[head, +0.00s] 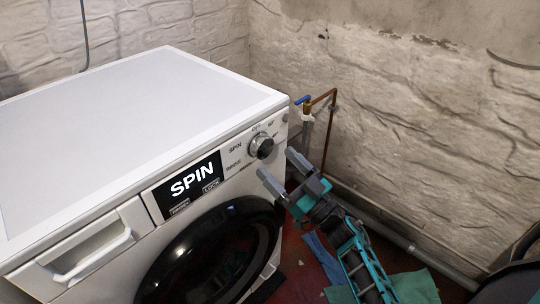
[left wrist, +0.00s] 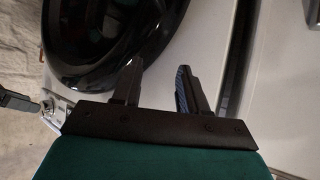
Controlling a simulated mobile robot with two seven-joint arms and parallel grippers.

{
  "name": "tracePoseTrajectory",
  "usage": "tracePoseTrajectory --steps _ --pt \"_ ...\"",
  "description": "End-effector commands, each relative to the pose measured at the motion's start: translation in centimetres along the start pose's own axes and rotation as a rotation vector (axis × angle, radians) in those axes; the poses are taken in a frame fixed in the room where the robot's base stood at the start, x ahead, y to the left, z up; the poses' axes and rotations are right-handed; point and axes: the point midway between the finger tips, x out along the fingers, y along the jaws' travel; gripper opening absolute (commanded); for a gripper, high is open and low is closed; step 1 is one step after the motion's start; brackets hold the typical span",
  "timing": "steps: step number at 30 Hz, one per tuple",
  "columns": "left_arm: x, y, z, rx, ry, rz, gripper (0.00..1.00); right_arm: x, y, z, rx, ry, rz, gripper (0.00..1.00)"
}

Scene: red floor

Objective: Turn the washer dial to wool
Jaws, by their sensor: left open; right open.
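The white washer (head: 130,110) fills the left and middle of the head view. The display (head: 188,186) reads SPIN in large letters. My right gripper (head: 279,170) is open and empty, just below and right of the dial, apart from it. My left gripper (left wrist: 157,82) shows only in the left wrist view, open and empty, near the washer's dark round door (left wrist: 105,35).
The dark door (head: 215,260) and a drawer handle (head: 95,255) are on the washer's front. A pipe with a blue valve (head: 303,100) stands by the stone wall to the right. Cloths (head: 415,287) lie on the red floor.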

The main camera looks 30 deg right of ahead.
Motion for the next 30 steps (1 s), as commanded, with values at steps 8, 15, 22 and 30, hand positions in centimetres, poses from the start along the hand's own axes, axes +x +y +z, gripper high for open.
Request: tracePoseTrajectory --steps 8,15,22,30 --pt "0.2 -0.1 0.3 0.0 -0.001 -0.001 0.43 3.5 0.0 0.0 -0.001 0.0 0.0 0.85" --pt "0.2 -0.1 0.3 0.0 0.001 -0.002 0.43 3.9 0.0 0.0 0.0 -0.001 0.001 0.85" --pt "0.3 -0.1 0.1 0.001 0.006 -0.003 0.43 3.9 0.0 0.0 0.0 -0.001 0.001 0.75" --pt "0.4 -0.1 -0.1 -0.004 0.008 -0.003 0.43 3.9 0.0 0.0 -0.001 -0.001 0.0 0.49"
